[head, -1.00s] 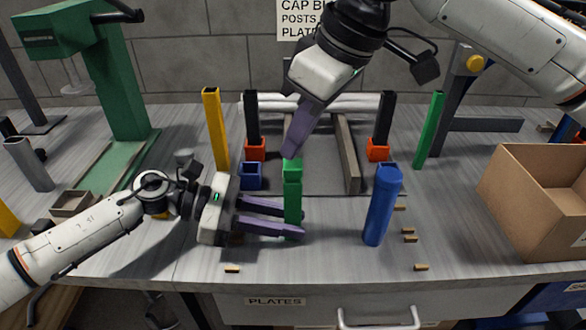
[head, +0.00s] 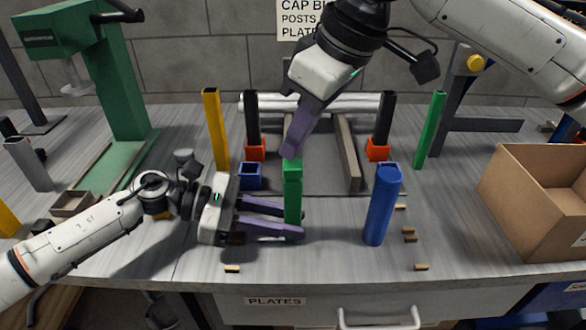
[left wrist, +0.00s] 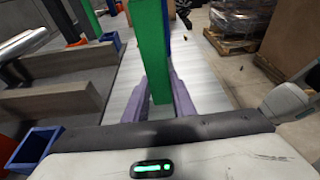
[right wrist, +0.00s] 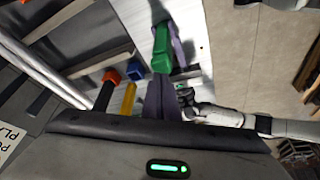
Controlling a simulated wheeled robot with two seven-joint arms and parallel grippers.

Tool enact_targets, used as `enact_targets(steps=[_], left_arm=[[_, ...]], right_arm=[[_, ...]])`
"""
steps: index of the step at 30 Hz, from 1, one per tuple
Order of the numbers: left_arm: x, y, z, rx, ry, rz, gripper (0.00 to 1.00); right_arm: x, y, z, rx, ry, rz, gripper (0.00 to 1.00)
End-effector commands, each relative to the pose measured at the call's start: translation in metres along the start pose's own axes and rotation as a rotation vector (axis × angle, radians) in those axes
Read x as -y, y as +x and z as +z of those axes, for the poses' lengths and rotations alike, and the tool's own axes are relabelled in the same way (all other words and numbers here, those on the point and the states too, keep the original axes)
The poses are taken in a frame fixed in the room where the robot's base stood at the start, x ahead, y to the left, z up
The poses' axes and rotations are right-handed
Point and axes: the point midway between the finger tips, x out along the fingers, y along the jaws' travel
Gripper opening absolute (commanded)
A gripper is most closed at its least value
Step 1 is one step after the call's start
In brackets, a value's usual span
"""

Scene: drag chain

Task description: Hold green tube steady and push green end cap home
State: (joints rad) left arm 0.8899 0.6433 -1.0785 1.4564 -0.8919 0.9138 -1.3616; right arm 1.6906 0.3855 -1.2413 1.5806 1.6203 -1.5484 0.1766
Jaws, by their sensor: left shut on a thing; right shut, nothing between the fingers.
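The green tube (head: 292,207) stands upright on the bench, and the green end cap (head: 292,170) sits on its top. My left gripper (head: 292,222) is shut on the tube low on its sides; the tube also shows between its purple fingers in the left wrist view (left wrist: 150,45). My right gripper (head: 290,152) is shut and empty, pointing down with its fingertips at the top of the cap. In the right wrist view the cap (right wrist: 162,62) lies just past the fingertips. I cannot tell whether the fingertips touch it, or whether any gap is left under the cap.
A blue capped tube (head: 382,205) stands to the right, with small brass pieces (head: 410,238) near it. A yellow post (head: 215,130) and a green post (head: 429,130) stand behind. A cardboard box (head: 545,200) is at right.

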Motion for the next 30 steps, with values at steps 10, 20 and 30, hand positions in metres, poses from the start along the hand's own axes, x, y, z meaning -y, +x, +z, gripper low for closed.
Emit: enact_targets(steps=[10,20,30], left_arm=[[0.0,0.0,-0.001,-0.001,-0.001,-0.001,0.11],[0.0,0.0,-0.001,-0.001,-0.001,-0.001,0.11],[0.0,0.0,-0.001,-0.001,0.0,-0.001,0.11]], right_arm=[[0.0,0.0,0.0,0.0,0.0,0.0,0.0],[0.0,0.006,0.003,0.0,0.0,0.0,0.0],[0.0,0.013,0.005,0.001,0.001,-0.001,0.0]])
